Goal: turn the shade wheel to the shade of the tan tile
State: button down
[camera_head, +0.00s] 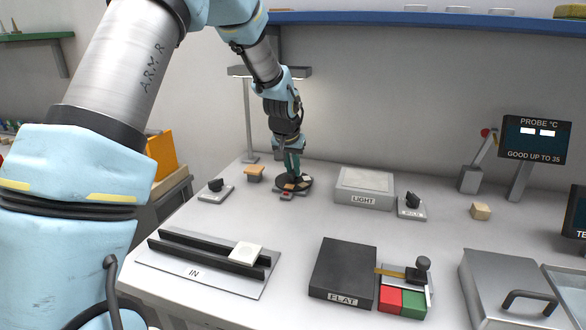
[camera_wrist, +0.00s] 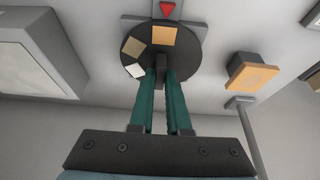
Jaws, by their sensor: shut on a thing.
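The shade wheel (camera_head: 302,186) is a dark disc with coloured patches, on the table below the lamp. In the wrist view the shade wheel (camera_wrist: 190,50) shows an orange, a tan-grey and a white patch. The orange patch (camera_wrist: 161,36) is nearest the red pointer (camera_wrist: 167,9), slightly left of it. My gripper (camera_head: 292,172) comes down on the wheel from above. In the wrist view my gripper's green fingers (camera_wrist: 162,80) are shut on the wheel's dark upright grip (camera_wrist: 161,62). A tan tile (camera_head: 255,171) rests on a small stand left of the wheel; it looks orange-tan in the wrist view (camera_wrist: 254,76).
Dark knobs on plates stand at left (camera_head: 215,190) and right (camera_head: 412,206). The IN rails (camera_head: 200,258) hold a white tile (camera_head: 246,253). The FLAT block (camera_head: 343,270) is in front. A lamp post (camera_head: 248,120) rises behind.

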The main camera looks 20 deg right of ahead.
jog(key=c, duration=0.9)
grip_release()
jog(key=shift+r, duration=0.1)
jog(key=b+v, duration=0.2)
jog(key=v, duration=0.8)
jog(key=shift+s+a+r, duration=0.15)
jog(key=shift+r, duration=0.1)
jog(key=shift+a, duration=0.1)
